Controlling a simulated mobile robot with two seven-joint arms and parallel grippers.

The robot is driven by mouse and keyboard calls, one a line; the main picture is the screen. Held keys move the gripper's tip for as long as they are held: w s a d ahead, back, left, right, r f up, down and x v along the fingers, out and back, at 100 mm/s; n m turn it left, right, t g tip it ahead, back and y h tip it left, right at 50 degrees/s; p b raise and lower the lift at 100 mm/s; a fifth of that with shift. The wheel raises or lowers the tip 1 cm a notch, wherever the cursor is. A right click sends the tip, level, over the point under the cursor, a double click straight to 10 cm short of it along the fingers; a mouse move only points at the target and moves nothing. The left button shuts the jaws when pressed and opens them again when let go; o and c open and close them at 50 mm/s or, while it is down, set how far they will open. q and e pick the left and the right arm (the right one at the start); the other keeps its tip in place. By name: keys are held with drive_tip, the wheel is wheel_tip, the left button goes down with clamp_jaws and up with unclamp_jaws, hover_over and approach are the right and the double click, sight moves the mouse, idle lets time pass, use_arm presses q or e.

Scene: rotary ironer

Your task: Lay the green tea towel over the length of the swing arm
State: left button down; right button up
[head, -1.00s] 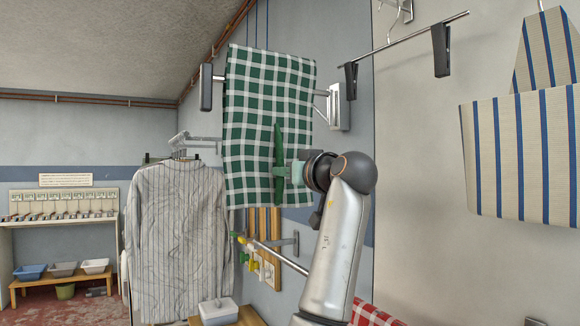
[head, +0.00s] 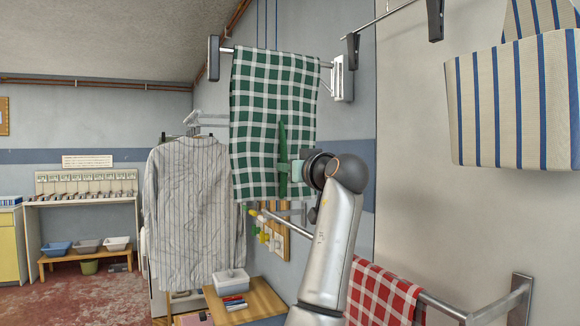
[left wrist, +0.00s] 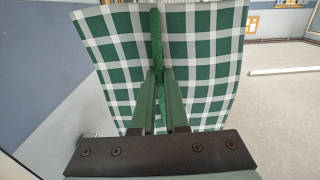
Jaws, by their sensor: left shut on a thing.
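The green and white checked tea towel (head: 262,120) hangs over the swing arm (head: 326,65), which sticks out from a wall bracket at the right and ends in a dark end piece (head: 214,58) at the left. My left gripper (head: 284,168) is shut on the towel's front face, low down, pinching a green fold. In the left wrist view the towel (left wrist: 205,50) spreads to both sides of the gripper (left wrist: 158,85), whose fingers close on the fold. The back of the towel is hidden. My right gripper is not in view.
A striped shirt (head: 192,205) hangs left of the towel. A red checked towel (head: 380,292) hangs on a lower rail at the bottom right. A small wooden table (head: 255,298) stands below.

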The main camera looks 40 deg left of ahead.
use_arm(q)
drive_tip(key=shift+f, duration=0.4)
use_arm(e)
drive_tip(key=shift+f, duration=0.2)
use_arm(q)
drive_tip(key=c, duration=0.9)
unclamp_jaws()
drive_tip(key=shift+o, duration=0.2)
drive_tip(key=b+v, duration=0.2)
drive_tip(key=v, duration=1)
drive_tip(key=shift+d+b, duration=0.3)
drive_tip(key=shift+b, duration=0.05)
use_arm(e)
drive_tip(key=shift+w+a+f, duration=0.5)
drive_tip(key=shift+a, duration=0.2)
use_arm(q)
drive_tip(key=shift+s, duration=0.1)
